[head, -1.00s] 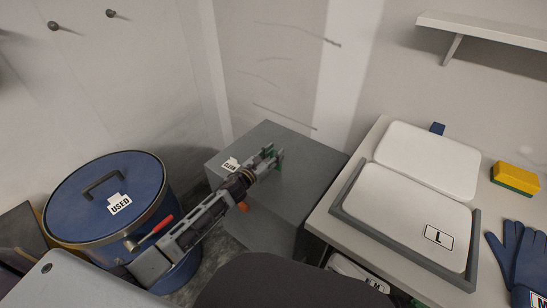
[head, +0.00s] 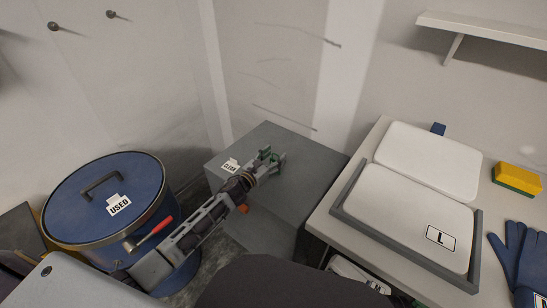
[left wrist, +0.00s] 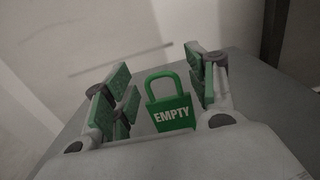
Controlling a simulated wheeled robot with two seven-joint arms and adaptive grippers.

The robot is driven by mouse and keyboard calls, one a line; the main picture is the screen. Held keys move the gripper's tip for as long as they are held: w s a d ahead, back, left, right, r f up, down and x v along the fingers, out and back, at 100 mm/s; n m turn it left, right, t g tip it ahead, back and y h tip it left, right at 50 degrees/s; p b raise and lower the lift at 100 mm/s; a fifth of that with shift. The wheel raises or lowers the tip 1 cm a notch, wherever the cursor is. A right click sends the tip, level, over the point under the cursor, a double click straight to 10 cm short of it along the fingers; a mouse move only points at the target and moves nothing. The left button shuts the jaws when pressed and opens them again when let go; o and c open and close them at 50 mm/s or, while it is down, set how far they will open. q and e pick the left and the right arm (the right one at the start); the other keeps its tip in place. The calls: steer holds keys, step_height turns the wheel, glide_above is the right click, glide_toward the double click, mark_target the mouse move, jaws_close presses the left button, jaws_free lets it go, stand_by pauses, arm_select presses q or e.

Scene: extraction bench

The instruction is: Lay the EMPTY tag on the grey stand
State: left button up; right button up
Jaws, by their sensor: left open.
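The grey stand (head: 315,156) is a box in the corner with a flat top. The green EMPTY tag (left wrist: 170,112), padlock-shaped with white letters, shows upright in the left wrist view between the fingers of my left gripper (left wrist: 158,100). It looks clear of both finger pads, against the grey stand top (left wrist: 262,110). In the head view my left gripper (head: 271,157) is low over the stand top, open. There the tag is hard to tell from the green finger pads. My right gripper is not in view.
A white CLEAN label (head: 231,165) is on the stand's left part. A blue drum (head: 75,205) marked USED, with a red-handled tool (head: 152,232) at its rim, stands left. A table (head: 325,218) with white-lidded trays is right. The stand's back and right top are clear.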

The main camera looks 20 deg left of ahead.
arm_select(q)
steer(key=shift+r, duration=0.15)
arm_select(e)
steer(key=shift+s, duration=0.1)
arm_select(q)
steer(key=shift+s+a, duration=0.25)
steer(key=shift+s, duration=0.35)
steer(key=p+v, duration=0.1)
steer(key=v, duration=0.9)
steer(key=shift+s, duration=0.35)
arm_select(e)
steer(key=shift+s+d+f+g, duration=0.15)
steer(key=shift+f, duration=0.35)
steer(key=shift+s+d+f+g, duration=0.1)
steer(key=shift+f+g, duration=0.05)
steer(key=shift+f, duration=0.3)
arm_select(q)
steer(key=shift+a, duration=0.1)
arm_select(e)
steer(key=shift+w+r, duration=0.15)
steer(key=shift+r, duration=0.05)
